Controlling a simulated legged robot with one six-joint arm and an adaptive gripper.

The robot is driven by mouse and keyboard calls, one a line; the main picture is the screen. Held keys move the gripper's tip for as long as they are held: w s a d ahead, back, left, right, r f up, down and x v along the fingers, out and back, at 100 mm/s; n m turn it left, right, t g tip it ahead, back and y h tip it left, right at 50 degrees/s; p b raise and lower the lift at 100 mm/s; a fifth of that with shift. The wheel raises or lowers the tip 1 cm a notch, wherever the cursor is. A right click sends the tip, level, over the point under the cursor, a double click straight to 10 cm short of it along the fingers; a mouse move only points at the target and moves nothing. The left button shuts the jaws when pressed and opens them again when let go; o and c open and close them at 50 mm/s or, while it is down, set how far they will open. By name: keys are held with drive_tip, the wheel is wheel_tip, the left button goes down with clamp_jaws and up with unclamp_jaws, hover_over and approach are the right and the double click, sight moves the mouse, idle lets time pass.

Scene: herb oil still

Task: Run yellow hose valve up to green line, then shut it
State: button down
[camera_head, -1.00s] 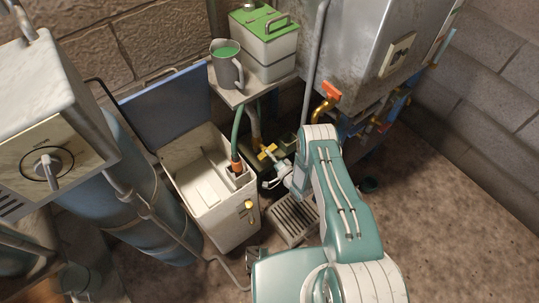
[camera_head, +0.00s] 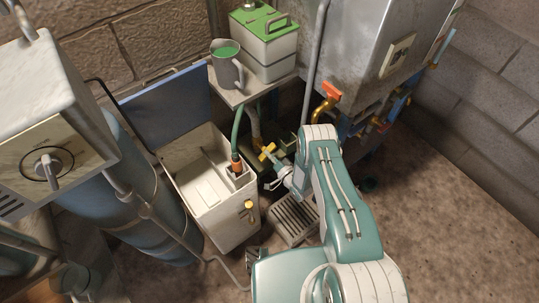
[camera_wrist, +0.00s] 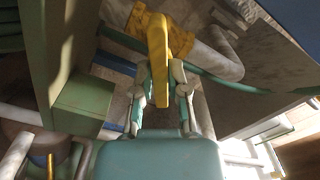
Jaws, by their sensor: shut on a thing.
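The yellow valve (camera_head: 267,151) is beside the white open box (camera_head: 205,190), to the right of its far corner. In the wrist view its yellow lever (camera_wrist: 158,58) reaches down between the two fingers of my gripper (camera_wrist: 160,88), which are shut on it. My gripper also shows in the head view (camera_head: 279,168), partly hidden by my arm. A green hose (camera_head: 236,133) runs down into the box and ends in an orange fitting (camera_head: 237,166). I cannot make out a green line mark inside the box.
A grey jug (camera_head: 228,72) with green liquid and a green-topped canister (camera_head: 266,48) stand on a shelf above. A slatted grate (camera_head: 294,217) lies on the floor right of the box. An orange-handled tap (camera_head: 327,98) sticks out under the metal cabinet (camera_head: 345,45).

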drive_tip(key=shift+s+f, duration=0.1)
drive_tip(key=shift+f, duration=0.15)
drive_tip(key=c, duration=0.6)
unclamp_jaws()
drive_tip(key=shift+c, duration=0.2)
drive_tip(key=shift+r, duration=0.1)
drive_tip(key=v, duration=1.1)
drive_tip(key=shift+s+d, duration=0.25)
drive_tip(key=shift+d, duration=0.05)
idle(5.0)
